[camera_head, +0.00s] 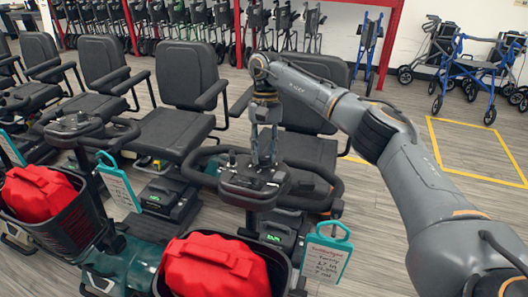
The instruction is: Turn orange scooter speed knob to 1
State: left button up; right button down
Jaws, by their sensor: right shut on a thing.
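My right gripper (264,158) reaches down from above onto the dark control panel (252,185) of the scooter in the front middle. Its fingers are shut on a small knob on top of that panel. The knob is mostly hidden between the fingertips, and its setting cannot be read. This scooter has black handlebars and a basket holding a red bag (215,267). My left gripper is not in view.
Another scooter's panel (74,124) and a basket with a red bag (38,192) stand to the left. Black seats (187,75) line up behind. Blue walkers (474,72) stand at the back right. The floor at right has yellow lines.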

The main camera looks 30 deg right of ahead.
dwell(0.3)
jog(key=c, duration=1)
grip_release()
jog(key=shift+w+r, duration=0.1)
jog(key=shift+r, duration=0.15)
jog(key=v, duration=1.1)
jog(key=shift+r, duration=0.2)
jog(key=shift+d, duration=0.15)
